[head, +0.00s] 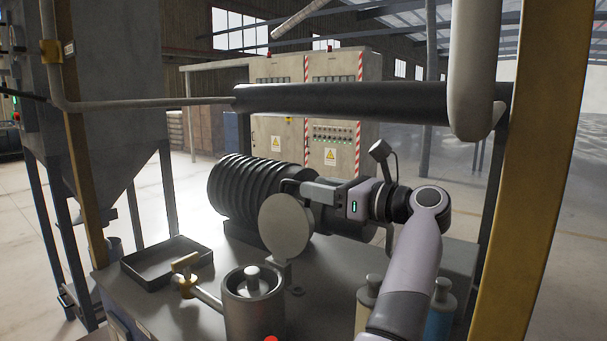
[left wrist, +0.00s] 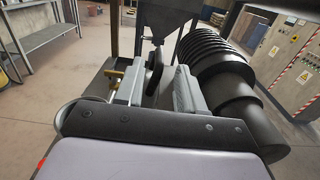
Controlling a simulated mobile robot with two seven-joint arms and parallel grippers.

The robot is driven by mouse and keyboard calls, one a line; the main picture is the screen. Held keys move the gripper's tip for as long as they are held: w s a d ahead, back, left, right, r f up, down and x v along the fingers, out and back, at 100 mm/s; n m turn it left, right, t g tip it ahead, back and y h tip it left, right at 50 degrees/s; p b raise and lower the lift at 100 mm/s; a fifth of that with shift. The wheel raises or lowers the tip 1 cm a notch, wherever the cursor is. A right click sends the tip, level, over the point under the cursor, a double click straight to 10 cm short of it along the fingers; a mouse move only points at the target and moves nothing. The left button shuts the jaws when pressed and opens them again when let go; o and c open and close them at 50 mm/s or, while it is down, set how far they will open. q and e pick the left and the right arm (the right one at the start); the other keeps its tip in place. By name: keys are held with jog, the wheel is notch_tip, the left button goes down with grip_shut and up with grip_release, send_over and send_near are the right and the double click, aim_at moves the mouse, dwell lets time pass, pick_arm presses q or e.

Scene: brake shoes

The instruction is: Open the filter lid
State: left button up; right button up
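The filter lid (head: 286,226) is a round grey disc. In the head view it stands upright on a small bracket behind the open filter pot (head: 240,318), which has a knob-like core inside. In the left wrist view the lid shows nearly edge-on as a dark disc (left wrist: 154,68). My left gripper (head: 302,189) is at the lid's upper edge, partly behind it in the head view. In the left wrist view its two fingers (left wrist: 158,74) are apart, with the lid in the gap between them; I cannot tell whether either touches it. My right gripper is not in view.
A ribbed dark motor (head: 250,190) stands close behind the lid. A shallow tray (head: 150,277) and a brass-handled valve (head: 185,282) are at the left of the bench. Canisters (head: 440,309) stand at the right. A thick black pipe (head: 340,101) crosses above.

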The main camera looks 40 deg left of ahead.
aim_at(288, 182)
pick_arm(q)
jog(key=shift+s+a+f+p, duration=0.15)
jog(key=shift+a+p, duration=0.1)
jog(key=shift+a, duration=0.9)
jog(key=shift+s+a+r+p, duration=0.1)
jog(key=shift+a+p, duration=0.15)
jog(key=shift+a, duration=0.95)
jog(key=shift+s+a+f+p, duration=0.15)
jog(key=shift+a+p, duration=0.1)
jog(key=shift+a, duration=0.9)
jog(key=shift+r, duration=0.1)
grip_shut()
